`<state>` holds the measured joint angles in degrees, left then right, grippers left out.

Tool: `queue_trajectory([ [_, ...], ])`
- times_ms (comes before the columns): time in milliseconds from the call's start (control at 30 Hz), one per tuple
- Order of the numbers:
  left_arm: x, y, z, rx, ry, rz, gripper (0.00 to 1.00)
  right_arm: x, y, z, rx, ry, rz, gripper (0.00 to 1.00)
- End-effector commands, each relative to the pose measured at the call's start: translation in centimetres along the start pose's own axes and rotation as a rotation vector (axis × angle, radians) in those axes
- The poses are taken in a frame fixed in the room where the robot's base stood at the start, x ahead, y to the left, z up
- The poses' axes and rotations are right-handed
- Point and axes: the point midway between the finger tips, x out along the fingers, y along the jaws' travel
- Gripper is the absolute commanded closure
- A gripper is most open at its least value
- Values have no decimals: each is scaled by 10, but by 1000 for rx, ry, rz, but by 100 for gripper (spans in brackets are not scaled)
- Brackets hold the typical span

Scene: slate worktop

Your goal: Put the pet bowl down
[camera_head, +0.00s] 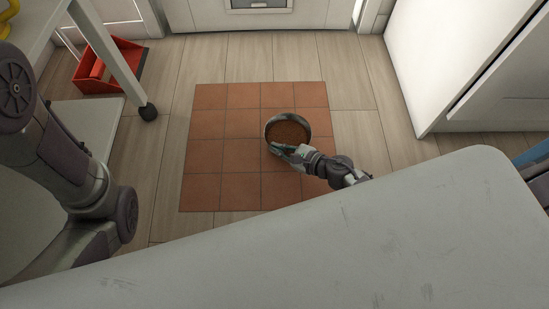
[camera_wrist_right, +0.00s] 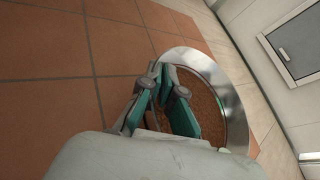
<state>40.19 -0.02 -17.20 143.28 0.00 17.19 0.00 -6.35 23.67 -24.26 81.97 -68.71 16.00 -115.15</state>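The pet bowl (camera_head: 306,125) is a round metal bowl with brown food in it. It is over the right part of the terracotta tile patch (camera_head: 215,150); I cannot tell whether it rests on the tiles or is just above them. My right gripper (camera_head: 279,149) is at the bowl's near side. In the right wrist view its fingers (camera_wrist_right: 163,95) straddle the bowl's shiny rim (camera_wrist_right: 222,75), one outside and one over the food, and look closed on it. Part of the near rim is hidden by the fingers. My left arm shows at the left, but its gripper is out of view.
A pale worktop (camera_head: 400,240) fills the foreground. A red open bin (camera_head: 95,78) stands at the back left, near a table leg with a black foot (camera_head: 148,112). A white cabinet (camera_head: 450,60) stands at the right. Tiles left of the bowl are clear.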

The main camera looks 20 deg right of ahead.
Motion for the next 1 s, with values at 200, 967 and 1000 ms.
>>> queue_trajectory([
  [200, -8, 2, -2, 0, -1, 0, 50, 10, 11, -5, -1, -1, -1, 100],
  [967, -38, 8, -13, 0, -1, 1, 50, 23, 21, -38, -1, 1, 0, 83],
  [1000, -38, 8, -13, 0, -1, 1, 50, 23, 21, -38, -1, 2, 0, 76],
])
